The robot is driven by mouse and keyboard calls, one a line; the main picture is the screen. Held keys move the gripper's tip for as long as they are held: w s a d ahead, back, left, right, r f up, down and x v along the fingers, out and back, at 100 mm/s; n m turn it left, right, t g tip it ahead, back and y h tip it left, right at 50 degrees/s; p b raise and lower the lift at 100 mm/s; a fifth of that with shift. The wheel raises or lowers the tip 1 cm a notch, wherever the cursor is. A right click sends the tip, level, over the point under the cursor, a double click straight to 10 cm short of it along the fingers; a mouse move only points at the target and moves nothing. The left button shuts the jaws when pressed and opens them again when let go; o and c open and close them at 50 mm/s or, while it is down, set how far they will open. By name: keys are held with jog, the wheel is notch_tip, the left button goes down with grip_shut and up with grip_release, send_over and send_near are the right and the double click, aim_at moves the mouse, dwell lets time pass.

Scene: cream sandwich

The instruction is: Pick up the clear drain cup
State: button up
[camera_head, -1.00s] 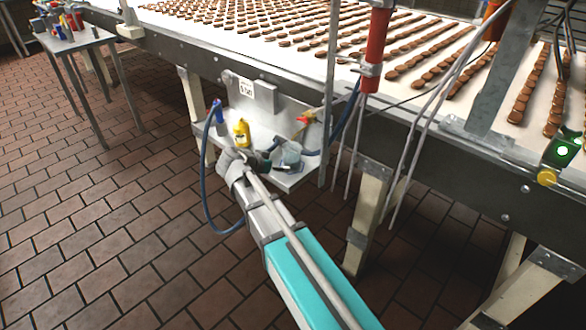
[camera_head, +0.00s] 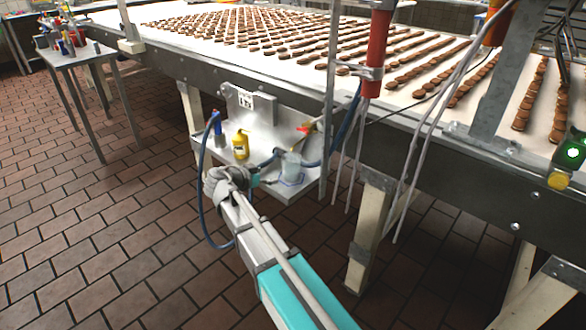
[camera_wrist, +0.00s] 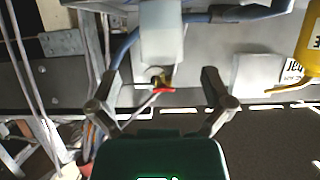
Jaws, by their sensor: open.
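The clear drain cup (camera_head: 291,169) stands on a small metal shelf (camera_head: 283,190) below the conveyor in the head view. In the wrist view, the pale translucent cup (camera_wrist: 162,35) is at top centre, between and beyond the fingertips. My gripper (camera_head: 258,174) is just left of the cup in the head view; its fingers are small and partly hidden there. In the wrist view my gripper (camera_wrist: 162,80) is open, with its two dark fingers spread apart and nothing held between them.
A yellow bottle (camera_head: 240,145) stands left of the cup; it also shows at the wrist view's right edge (camera_wrist: 309,48). A blue hose (camera_head: 203,170) hangs by the shelf. A red-tipped fitting (camera_head: 306,127) is behind the cup.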

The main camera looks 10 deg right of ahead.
aim_at(285, 173)
jog(key=b+x, duration=0.2)
jog(key=x, duration=0.6)
jog(key=shift+a+b, duration=0.1)
jog(key=shift+b, duration=0.3)
jog(key=shift+s, duration=0.1)
jog(key=shift+f, duration=0.1)
jog(key=b+x, duration=0.1)
jog(key=x, duration=0.1)
jog(key=b+x, duration=0.1)
jog(key=x, duration=0.1)
jog(key=shift+f, duration=0.3)
jog(key=shift+w+d+f, duration=0.1)
jog(key=shift+w+d, duration=0.2)
jog(key=shift+w, duration=0.1)
jog(key=shift+c, duration=0.3)
jog(key=c, duration=0.9)
